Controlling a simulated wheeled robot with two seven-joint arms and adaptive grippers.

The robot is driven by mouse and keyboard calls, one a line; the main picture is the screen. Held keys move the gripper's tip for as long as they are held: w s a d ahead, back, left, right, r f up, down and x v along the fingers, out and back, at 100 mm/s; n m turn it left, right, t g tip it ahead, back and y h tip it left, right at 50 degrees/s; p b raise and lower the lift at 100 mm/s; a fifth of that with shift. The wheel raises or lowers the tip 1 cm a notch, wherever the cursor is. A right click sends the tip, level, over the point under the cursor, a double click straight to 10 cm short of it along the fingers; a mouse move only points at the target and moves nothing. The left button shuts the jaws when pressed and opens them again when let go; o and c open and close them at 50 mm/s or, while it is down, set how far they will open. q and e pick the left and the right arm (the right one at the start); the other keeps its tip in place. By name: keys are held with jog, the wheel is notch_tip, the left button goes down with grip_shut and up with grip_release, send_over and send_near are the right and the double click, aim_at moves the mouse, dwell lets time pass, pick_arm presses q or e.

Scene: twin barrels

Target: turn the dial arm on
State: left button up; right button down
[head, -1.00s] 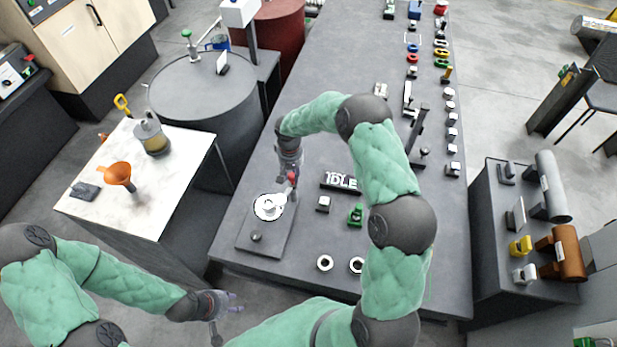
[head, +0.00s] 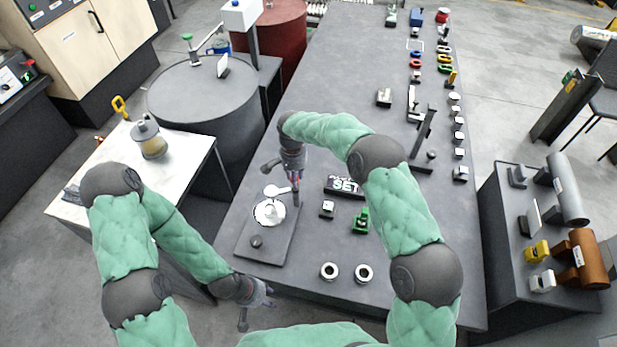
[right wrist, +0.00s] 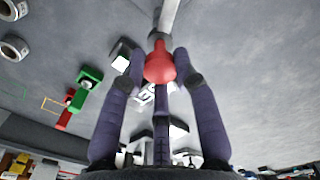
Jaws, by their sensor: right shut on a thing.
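The dial (head: 268,212) is a round white face on a dark grey plate (head: 262,243) at the near left of the long table. Its white dial arm (head: 274,190) appears at the far side of the face; I cannot tell whether they touch. The right wrist view shows the white arm and its red knob (right wrist: 160,66) between my fingers. My right gripper (head: 297,181) is shut on the red knob. My left gripper (head: 270,296) appears open and empty, low beyond the table's near left edge.
A display (head: 345,187) reading "SET" stands right of the dial. A small white-topped block (head: 327,208), a green device (head: 361,221) and two rings (head: 329,271) lie nearby. A large grey barrel (head: 205,105) and a pale side table (head: 180,165) stand left.

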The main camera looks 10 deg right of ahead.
pick_arm(q)
jog(key=shift+w+d+f, duration=0.1)
jog(key=shift+d, duration=0.2)
pick_arm(e)
jog(key=shift+w+r, duration=0.2)
jog(key=shift+w, duration=0.05)
jog(key=c, duration=1.1)
grip_release()
jog(key=shift+o, duration=0.9)
jog(key=shift+f, duration=0.1)
jog(key=shift+s, duration=0.1)
notch_tip(320, 180, up, 12)
